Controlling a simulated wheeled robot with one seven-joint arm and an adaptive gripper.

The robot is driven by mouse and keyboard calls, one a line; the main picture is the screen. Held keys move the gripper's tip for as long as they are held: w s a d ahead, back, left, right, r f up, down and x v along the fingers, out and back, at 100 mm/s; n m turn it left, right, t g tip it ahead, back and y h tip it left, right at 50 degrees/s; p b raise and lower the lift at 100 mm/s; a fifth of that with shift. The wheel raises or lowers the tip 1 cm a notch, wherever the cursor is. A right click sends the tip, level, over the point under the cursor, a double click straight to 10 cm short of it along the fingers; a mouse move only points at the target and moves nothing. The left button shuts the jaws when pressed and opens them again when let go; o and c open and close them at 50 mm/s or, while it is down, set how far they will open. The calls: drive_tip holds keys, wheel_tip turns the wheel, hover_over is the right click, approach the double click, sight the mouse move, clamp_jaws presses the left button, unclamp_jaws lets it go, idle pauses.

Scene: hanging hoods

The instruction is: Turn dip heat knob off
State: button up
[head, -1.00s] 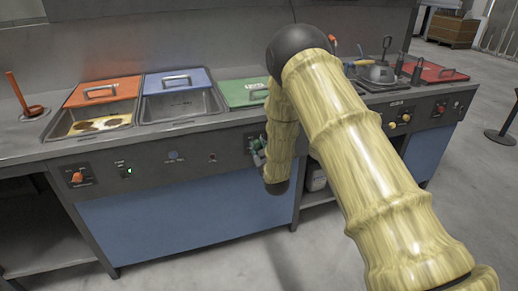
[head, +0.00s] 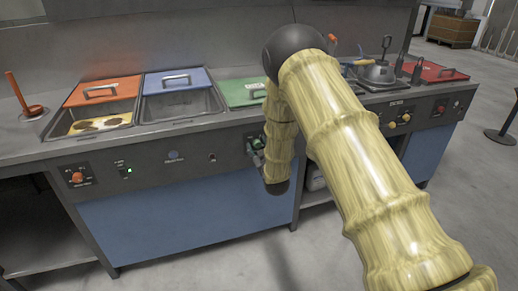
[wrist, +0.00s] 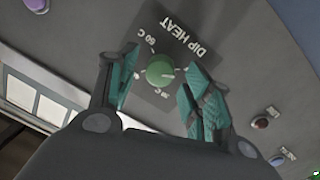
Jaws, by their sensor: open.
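The dip heat knob (wrist: 160,70) is a round green knob on a dark plate. The plate's "DIP HEAT" label (wrist: 188,38) reads upside down in the wrist view. Temperature marks show at the plate's upper left and below the knob. The right finger covers part of the plate, and I cannot tell the knob's setting for certain. My gripper (wrist: 158,84) is open, with one teal-padded finger on each side of the knob; contact is not clear. In the head view my gripper (head: 256,149) is at the front panel and hides the knob.
An orange knob (head: 77,177) and a green-lit display (head: 127,172) are on the panel's left. Orange (head: 102,91), blue (head: 179,81) and green (head: 245,92) lids lie above on the counter.

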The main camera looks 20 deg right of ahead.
drive_tip(key=s, duration=1.2)
drive_tip(key=shift+a+r, duration=0.15)
drive_tip(key=s+a+f+m+g, duration=0.15)
drive_tip(key=s+f+g, duration=0.55)
drive_tip(key=s+f, duration=0.85)
drive_tip(key=s+a+f+m+g, duration=0.15)
drive_tip(key=s+f+g, duration=0.45)
drive_tip(key=s+f, duration=1)
drive_tip(key=s+r+m+g, duration=0.1)
drive_tip(key=s+g, duration=0.4)
drive_tip(key=s, duration=1.4)
wheel_tip(320, 180, up, 14)
drive_tip(key=p, duration=1.4)
drive_tip(key=shift+s+a+y, duration=0.25)
drive_tip(key=shift+a+y, duration=0.05)
drive_tip(key=shift+a, duration=0.05)
